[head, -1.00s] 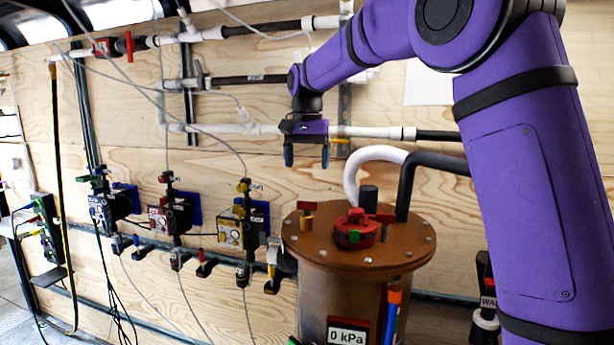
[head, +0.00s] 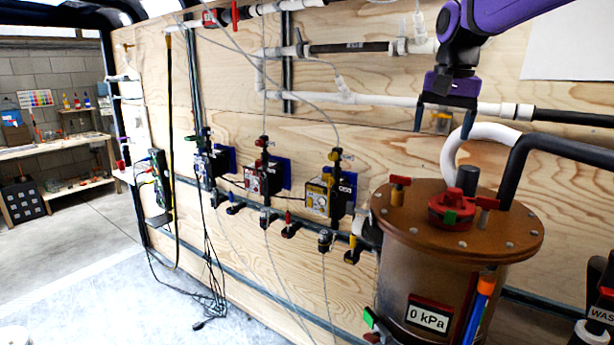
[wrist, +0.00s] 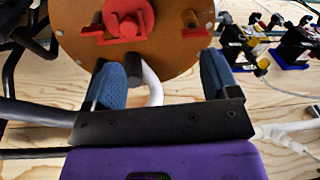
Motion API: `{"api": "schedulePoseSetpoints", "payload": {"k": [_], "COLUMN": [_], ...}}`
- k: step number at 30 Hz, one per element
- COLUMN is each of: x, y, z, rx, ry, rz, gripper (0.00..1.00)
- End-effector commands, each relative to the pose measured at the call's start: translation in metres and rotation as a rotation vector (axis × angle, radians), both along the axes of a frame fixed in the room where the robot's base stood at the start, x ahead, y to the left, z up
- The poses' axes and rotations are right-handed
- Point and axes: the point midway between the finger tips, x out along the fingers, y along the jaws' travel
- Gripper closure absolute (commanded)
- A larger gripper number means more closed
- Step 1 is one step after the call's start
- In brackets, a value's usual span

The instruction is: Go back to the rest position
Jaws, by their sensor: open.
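My gripper (head: 444,120) hangs from my purple arm at the upper right of the head view, in front of the wooden wall and above the brown lid of the metal tank (head: 520,236). Its two blue fingers are apart with nothing between them. In the wrist view my gripper (wrist: 160,85) is open too, with the tank's lid (wrist: 85,45) and its red valve knob (wrist: 128,14) beyond the fingers. A white hose (wrist: 152,85) shows behind the gap. I cannot tell the exact distance to the tank.
White and black pipes (head: 380,100) run along the wall behind my gripper. A thick white hose (head: 452,160) and a black hose (head: 560,145) rise from the tank. Several regulators (head: 318,198) hang left of it. The floor (head: 100,290) at lower left is mostly clear, with cables.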

Motion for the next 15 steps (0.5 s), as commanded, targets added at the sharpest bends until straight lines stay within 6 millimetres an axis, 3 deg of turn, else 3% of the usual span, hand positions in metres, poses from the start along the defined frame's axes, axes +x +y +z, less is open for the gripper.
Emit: {"api": "schedulePoseSetpoints", "payload": {"k": [1, 8, 15], "x": [-0.02, -0.098, -0.177], "y": [-0.005, -0.021, -0.03], "z": [0.003, 0.0, -0.021], "rx": [0.003, -0.007, -0.044], "ry": [-0.022, -0.115, -0.214], "rz": [0.02, 0.125, 0.234], "gripper": [0.19, 0.19, 0.19]}}
